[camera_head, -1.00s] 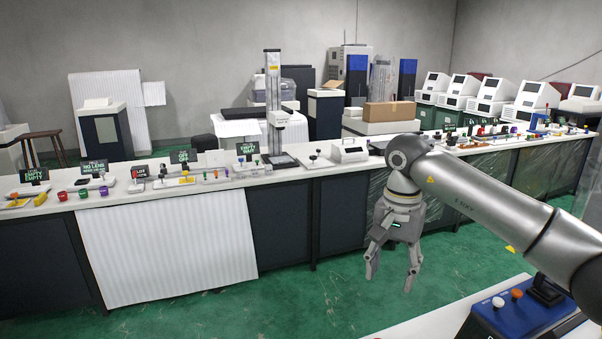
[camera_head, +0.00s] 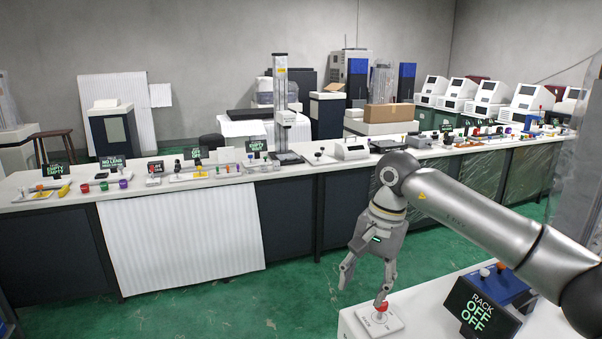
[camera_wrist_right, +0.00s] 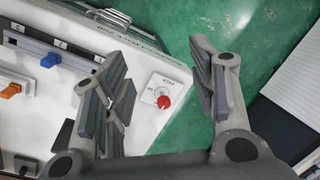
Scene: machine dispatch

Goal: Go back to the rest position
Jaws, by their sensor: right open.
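My right gripper (camera_head: 365,288) is open and empty in the head view, hanging fingers down at the left end of a white table (camera_head: 355,332). One fingertip appears close to a red knob (camera_head: 382,308) on a white plate; I cannot tell from this view whether they touch. In the right wrist view my right gripper (camera_wrist_right: 165,85) has its two fingers spread wide. The red knob (camera_wrist_right: 163,102) shows there between the fingers, with nothing held. My left gripper is not in view.
A black sign (camera_head: 480,312) reading "RACK OFF OFF" stands on the near table beside a blue switch box (camera_head: 508,285). A long counter (camera_head: 340,168) with several small devices runs behind. Green floor (camera_head: 220,310) lies clear between.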

